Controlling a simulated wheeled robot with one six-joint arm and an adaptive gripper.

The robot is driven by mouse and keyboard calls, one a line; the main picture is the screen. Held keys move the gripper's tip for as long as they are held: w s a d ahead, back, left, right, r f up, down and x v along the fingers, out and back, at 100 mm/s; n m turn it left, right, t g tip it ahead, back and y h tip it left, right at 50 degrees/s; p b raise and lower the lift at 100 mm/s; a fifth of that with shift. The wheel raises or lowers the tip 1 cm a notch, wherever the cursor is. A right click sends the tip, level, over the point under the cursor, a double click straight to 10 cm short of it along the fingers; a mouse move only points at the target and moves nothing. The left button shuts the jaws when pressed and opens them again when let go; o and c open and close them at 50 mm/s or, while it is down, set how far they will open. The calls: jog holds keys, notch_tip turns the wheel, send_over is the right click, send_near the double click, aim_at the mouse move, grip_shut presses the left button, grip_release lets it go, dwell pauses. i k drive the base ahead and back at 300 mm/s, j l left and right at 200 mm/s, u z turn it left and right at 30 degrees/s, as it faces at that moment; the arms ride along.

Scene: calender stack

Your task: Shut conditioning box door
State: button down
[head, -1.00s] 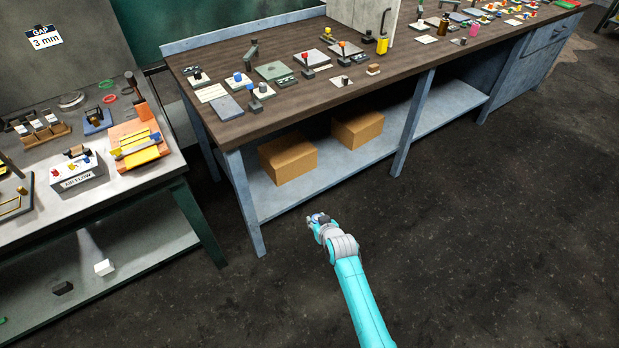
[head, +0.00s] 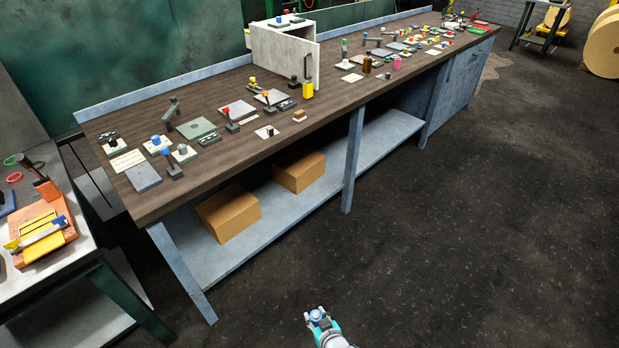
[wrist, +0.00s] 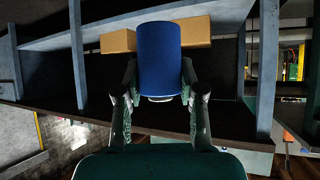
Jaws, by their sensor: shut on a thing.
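The conditioning box (head: 268,48) is a pale grey box on the far half of the long dark-topped bench. A pale door panel (head: 297,66) with a dark upright handle (head: 308,68) stands at its front right. The door appears to stand out from the box, but I cannot tell how far. My gripper (head: 318,318) is low in the head view, over the floor and well short of the bench. In the wrist view my gripper (wrist: 160,98) is shut on a blue cylinder (wrist: 159,55). The box is not recognisable in the wrist view.
The bench top (head: 225,155) carries many small fixtures and knobs. A yellow block (head: 308,90) stands in front of the door panel. Cardboard boxes (head: 229,212) lie on the lower shelf. A second table (head: 80,258) is at the left. The floor (head: 430,250) at the right is clear.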

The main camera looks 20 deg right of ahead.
aim_at(299, 57)
jog(key=i+l+z, duration=0.15)
jog(key=l, duration=0.35)
jog(key=i+l+z, duration=0.1)
jog(key=i+l, duration=0.15)
jog(key=l, duration=0.2)
jog(key=i+l+z, duration=0.15)
jog(key=l, duration=0.3)
jog(key=i+l+z, duration=0.15)
jog(key=i+l, duration=0.15)
jog(key=l, duration=0.1)
